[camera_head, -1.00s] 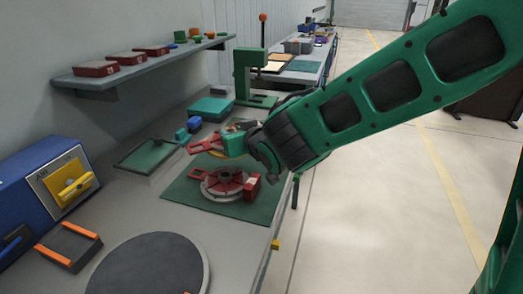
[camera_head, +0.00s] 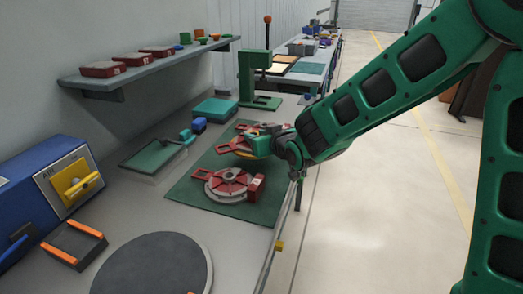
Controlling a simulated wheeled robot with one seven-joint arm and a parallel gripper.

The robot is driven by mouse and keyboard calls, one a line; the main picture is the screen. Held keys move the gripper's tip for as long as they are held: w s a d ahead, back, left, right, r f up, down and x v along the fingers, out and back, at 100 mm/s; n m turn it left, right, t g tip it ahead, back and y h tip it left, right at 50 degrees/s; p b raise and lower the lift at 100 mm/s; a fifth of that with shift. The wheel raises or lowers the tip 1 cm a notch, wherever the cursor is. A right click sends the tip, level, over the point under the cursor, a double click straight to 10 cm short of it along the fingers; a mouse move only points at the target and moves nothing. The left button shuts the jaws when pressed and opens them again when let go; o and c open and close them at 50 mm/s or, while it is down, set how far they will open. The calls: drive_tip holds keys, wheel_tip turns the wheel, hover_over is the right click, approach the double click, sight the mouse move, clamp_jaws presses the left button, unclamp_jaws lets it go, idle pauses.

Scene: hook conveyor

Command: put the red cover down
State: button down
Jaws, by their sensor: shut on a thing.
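My gripper (camera_head: 263,144) is at the far part of the green mat (camera_head: 188,196), and the wrist hides part of it. It is shut on a red cover (camera_head: 226,148) with a handle-like arm sticking out to the left and some yellow at its rim. The cover is at or just above the mat's far half; I cannot tell whether it touches. A second round red part (camera_head: 228,184) with a pale rim and a hub in the middle lies flat on the mat, nearer and slightly left of the held cover.
A green press (camera_head: 250,75) stands behind. A dark round plate (camera_head: 150,270) and a blue box with a yellow handle (camera_head: 80,183) are nearer. A shelf (camera_head: 95,82) runs along the wall.

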drive_tip(key=w+d, duration=0.1)
drive_tip(key=w+f, duration=0.1)
drive_tip(key=w+d+f, duration=0.1)
drive_tip(key=shift+w+d+f, duration=0.25)
drive_tip(key=shift+w+d, duration=0.05)
drive_tip(key=shift+w, duration=0.1)
drive_tip(key=shift+f, duration=2)
drive_tip(key=c, duration=1.3)
unclamp_jaws()
drive_tip(key=shift+f, duration=0.15)
drive_tip(key=v, duration=1.2)
